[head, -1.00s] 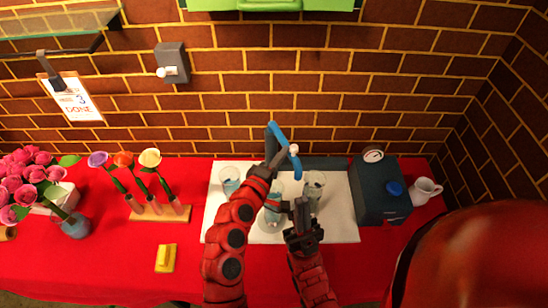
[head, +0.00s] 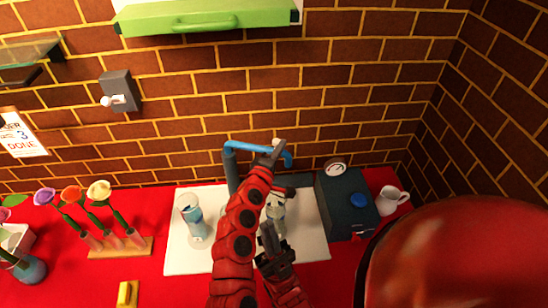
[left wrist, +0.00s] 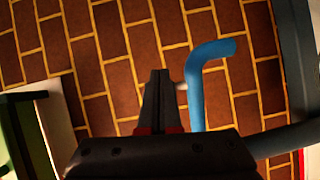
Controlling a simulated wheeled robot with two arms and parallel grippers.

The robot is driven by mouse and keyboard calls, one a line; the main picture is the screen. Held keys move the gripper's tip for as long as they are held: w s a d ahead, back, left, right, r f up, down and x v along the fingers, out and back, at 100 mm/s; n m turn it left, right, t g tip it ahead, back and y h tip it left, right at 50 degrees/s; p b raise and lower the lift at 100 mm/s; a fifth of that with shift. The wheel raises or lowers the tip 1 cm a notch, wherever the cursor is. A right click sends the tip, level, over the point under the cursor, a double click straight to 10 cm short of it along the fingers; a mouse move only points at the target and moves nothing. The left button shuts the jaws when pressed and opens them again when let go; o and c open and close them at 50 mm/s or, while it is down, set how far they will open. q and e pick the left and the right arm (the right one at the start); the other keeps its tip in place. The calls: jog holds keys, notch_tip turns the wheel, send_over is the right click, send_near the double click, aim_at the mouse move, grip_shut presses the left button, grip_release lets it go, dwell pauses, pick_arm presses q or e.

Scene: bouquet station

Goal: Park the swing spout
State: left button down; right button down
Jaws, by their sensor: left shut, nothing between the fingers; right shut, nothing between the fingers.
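The blue swing spout (head: 252,147) runs to the right from the top of its dark post (head: 231,170), roughly along the brick wall, and its end bends down. A small white knob (head: 277,141) is near its outer end. My left gripper (head: 278,148) is shut and empty at the spout's outer part. In the left wrist view its fingers (left wrist: 158,95) are just left of the spout (left wrist: 197,95), with the knob (left wrist: 181,86) between; I cannot tell whether they touch. My right gripper (head: 268,238) is shut and empty, lower, over the white mat (head: 185,258).
A glass (head: 193,217) stands on the mat's left, another (head: 276,207) behind my right gripper. A dark box with a gauge (head: 345,203) and a white jug (head: 391,200) are right. A flower rack (head: 120,248) and yellow block (head: 127,294) are left. A green-fronted cabinet (head: 205,20) hangs above.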

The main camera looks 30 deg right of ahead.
pick_arm(q)
jog(key=shift+w+a+b+x, duration=0.1)
jog(key=shift+w+b+x, duration=0.1)
jog(key=shift+x, duration=0.75)
jog(key=shift+w+a+b+x, duration=0.1)
jog(key=shift+b+x, duration=0.1)
jog(key=shift+x, duration=0.75)
jog(key=shift+r, duration=0.15)
